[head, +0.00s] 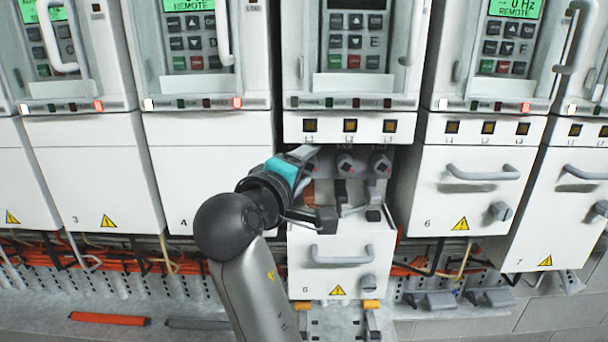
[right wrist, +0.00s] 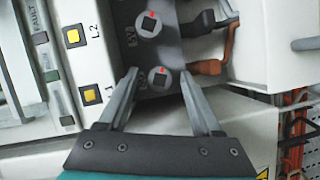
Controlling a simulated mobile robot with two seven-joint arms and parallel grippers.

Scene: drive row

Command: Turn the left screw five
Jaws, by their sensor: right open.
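Three screws sit in a row in the dark recess under the L1, L2 and L3 labels of the middle drive. The left screw (head: 312,169) is beside my right gripper (head: 311,181). In the right wrist view the left screw (right wrist: 160,79) is a grey disc with a black square centre and a red mark. My right gripper (right wrist: 159,74) is open, with one finger on each side of this screw and visible gaps. The middle screw (right wrist: 148,24) lies beyond the fingertips. The right screw (head: 381,165) is clear of the gripper. My left gripper is out of view.
The middle drive's lower cover (head: 341,275) sits lowered, below the open recess. Cables with brown and black lugs (right wrist: 205,67) hang beside the screws. Closed drive covers (head: 465,190) stand either side. An orange-handled tool (head: 110,319) lies on the lower left ledge.

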